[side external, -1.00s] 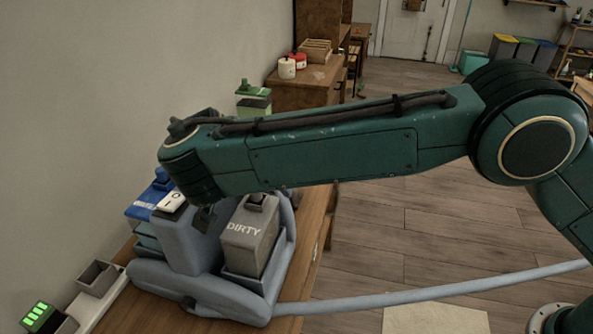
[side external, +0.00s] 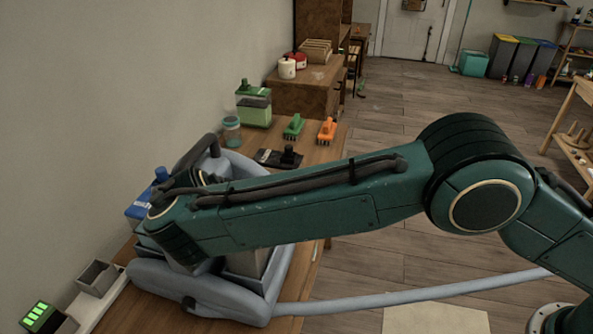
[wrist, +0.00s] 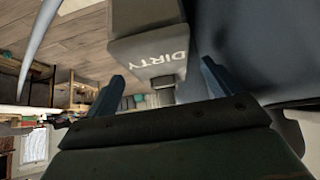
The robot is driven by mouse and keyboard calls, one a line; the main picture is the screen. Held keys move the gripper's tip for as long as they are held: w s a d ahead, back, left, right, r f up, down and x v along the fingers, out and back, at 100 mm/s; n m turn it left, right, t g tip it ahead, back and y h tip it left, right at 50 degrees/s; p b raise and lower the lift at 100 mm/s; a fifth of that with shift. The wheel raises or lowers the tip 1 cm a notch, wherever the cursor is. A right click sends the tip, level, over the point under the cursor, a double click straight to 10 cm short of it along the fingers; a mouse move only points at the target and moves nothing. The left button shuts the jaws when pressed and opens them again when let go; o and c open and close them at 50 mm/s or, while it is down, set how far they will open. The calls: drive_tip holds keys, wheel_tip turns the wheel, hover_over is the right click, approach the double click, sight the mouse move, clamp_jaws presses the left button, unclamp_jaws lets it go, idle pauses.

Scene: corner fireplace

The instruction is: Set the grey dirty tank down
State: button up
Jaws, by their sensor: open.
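The grey tank marked DIRTY (wrist: 150,52) fills the top middle of the wrist view. Its narrow neck lies between the two blue fingers of my gripper (wrist: 161,86). The fingers are spread, with gaps on both sides of the neck. In the side view the tank (side external: 244,262) sits in the right bay of the blue-grey cleaning machine (side external: 205,297), mostly behind my arm. My fingers are hidden there.
A blue tank (side external: 139,210) stands at the machine's left. Behind are a green container (side external: 254,107), a jar (side external: 232,130), a green brush (side external: 294,127), an orange brush (side external: 327,131) and a black tool head (side external: 280,158). A hose (side external: 420,293) runs right. An empty grey box (side external: 97,278) stands front left.

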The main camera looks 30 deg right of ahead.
drive_tip(key=x, duration=0.5)
idle(0.4)
idle(0.3)
clamp_jaws()
drive_tip(key=shift+r, duration=0.1)
drive_tip(key=shift+r, duration=0.1)
